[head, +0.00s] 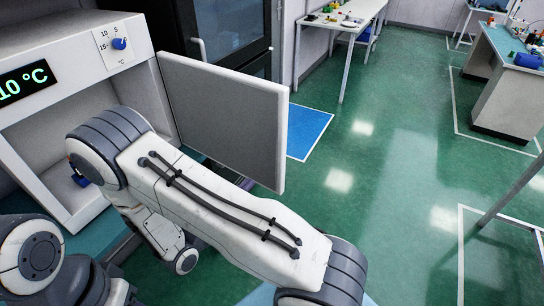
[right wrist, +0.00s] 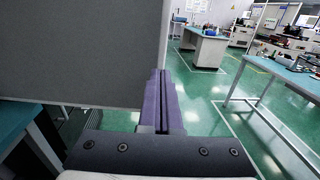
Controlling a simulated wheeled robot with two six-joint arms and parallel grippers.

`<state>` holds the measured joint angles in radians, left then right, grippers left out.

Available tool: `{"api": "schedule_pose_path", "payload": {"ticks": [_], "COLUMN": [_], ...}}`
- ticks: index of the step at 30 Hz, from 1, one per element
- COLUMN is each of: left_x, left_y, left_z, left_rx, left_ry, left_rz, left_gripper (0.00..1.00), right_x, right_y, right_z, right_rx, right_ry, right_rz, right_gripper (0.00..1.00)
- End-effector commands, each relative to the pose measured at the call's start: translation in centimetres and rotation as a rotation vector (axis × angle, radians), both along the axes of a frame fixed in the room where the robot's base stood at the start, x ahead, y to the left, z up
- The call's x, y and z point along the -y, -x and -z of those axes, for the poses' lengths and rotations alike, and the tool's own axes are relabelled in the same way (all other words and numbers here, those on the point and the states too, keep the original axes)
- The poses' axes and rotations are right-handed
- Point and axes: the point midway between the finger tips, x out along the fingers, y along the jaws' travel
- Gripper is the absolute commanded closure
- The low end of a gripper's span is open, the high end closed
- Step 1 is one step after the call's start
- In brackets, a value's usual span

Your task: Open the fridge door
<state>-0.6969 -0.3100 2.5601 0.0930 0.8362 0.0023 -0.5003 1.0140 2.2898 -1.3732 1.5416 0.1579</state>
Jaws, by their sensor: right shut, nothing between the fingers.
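The small white fridge (head: 75,60) stands at the left of the head view. Its grey door (head: 230,115) is swung well out to the right, so the interior (head: 85,125) shows in part. In the right wrist view the door (right wrist: 80,50) fills the upper left as a flat grey panel. My right gripper (right wrist: 160,80) has its purple fingers shut together with nothing between them, close beside the door's edge; I cannot tell if they touch it. In the head view my right arm covers the lower part of the fridge opening. My left gripper is not in view.
A dark glass-fronted cabinet (head: 232,30) stands behind the door. A blue floor mat (head: 306,132) lies right of it. Benches with small items (head: 345,18) stand farther back. Another table (right wrist: 285,90) stands at right in the wrist view.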

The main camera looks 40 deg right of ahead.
Motion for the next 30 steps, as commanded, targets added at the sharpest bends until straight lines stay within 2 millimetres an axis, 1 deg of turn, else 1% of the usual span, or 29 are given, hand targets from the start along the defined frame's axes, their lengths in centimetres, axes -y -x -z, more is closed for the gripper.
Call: {"api": "schedule_pose_path", "payload": {"ticks": [1,9,15,18,21,24,30], "left_x": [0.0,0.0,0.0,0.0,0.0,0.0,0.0], "left_y": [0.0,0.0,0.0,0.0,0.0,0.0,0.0], "left_z": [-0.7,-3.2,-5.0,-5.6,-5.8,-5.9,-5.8], "left_rx": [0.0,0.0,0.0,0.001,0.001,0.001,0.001], "left_ry": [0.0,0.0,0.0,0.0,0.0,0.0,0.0], "left_rz": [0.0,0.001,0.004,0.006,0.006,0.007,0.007], "left_gripper": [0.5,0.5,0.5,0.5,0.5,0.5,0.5], "right_x": [1.0,6.5,10.0,11.1,11.8,12.1,12.1], "right_y": [-0.1,-1.6,-2.8,-3.2,-3.5,-3.6,-3.6], "right_z": [-0.3,-0.5,-0.5,-0.4,-0.2,-0.1,0.0], "right_rx": [-0.002,-0.002,-0.001,0.0,0.0,0.0,0.0], "right_ry": [0.001,-0.003,-0.003,-0.003,-0.003,-0.003,-0.003], "right_rz": [0.007,0.012,0.009,0.006,0.004,0.004,0.003], "right_gripper": [1.0,1.0,1.0,1.0,1.0,1.0,1.0]}}
